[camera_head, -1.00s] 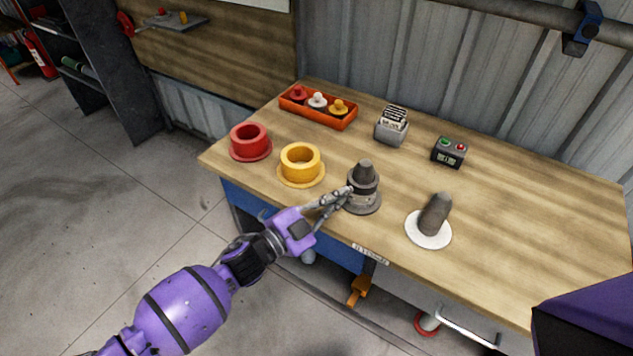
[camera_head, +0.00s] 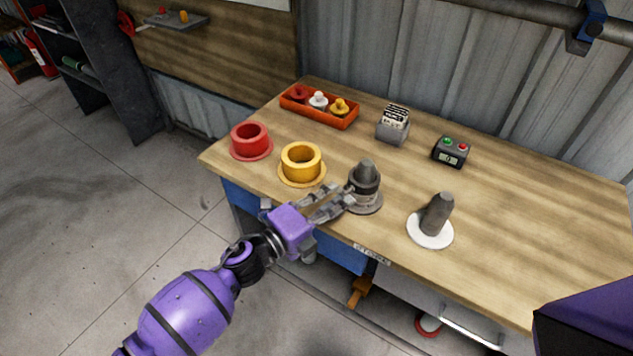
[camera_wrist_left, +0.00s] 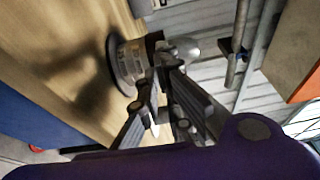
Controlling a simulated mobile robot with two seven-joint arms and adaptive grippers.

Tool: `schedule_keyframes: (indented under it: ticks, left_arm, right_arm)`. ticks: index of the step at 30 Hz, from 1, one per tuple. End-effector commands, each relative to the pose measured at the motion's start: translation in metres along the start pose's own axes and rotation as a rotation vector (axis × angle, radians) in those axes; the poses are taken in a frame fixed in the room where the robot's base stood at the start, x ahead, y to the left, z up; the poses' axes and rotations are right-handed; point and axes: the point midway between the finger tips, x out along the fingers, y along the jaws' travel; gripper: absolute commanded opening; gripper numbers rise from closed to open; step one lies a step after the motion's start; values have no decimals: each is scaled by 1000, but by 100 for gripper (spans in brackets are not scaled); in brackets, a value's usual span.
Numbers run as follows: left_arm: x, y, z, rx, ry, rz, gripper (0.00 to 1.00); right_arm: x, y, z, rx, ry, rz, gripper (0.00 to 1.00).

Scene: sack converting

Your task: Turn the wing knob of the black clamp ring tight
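A grey spout (camera_head: 367,171) stands upright near the front edge of the bench, with the black clamp ring (camera_head: 364,187) around it. In the left wrist view the spout (camera_wrist_left: 181,50) and its round base (camera_wrist_left: 118,62) lie sideways. My left gripper (camera_head: 347,196) is at the ring's left side, its fingers reaching the ring. In the left wrist view the fingertips (camera_wrist_left: 160,78) come close together at the ring. The wing knob is hidden or too small to make out between them, so I cannot tell whether they grip it. My right gripper is out of view.
A yellow collar (camera_head: 301,162) and a red collar (camera_head: 250,140) stand left of the spout. A dark cone on a white disc (camera_head: 430,238) stands to the right. An orange tray (camera_head: 317,117), a label box (camera_head: 393,126) and a button box (camera_head: 451,151) stand behind. The right of the bench is clear.

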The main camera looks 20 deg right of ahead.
Motion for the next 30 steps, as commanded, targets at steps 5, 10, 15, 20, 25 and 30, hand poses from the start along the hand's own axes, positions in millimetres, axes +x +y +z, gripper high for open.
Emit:
schedule_keyframes:
  ticks: [5,10,15,20,25,30]
  left_arm:
    - [0,2,-1,167,1,0,0]
    - [0,2,-1,329,1,-1,0]
    - [0,2,-1,489,1,0,0]
    - [0,2,-1,642,2,-1,0]
    - [0,2,-1,805,1,0,0]
    - [0,2,0,965,1,0,0]
  right_arm:
    - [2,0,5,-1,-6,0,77]
    - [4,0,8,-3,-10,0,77]
    - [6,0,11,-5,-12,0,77]
    - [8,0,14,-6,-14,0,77]
    - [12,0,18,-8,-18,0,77]
    - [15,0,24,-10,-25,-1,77]
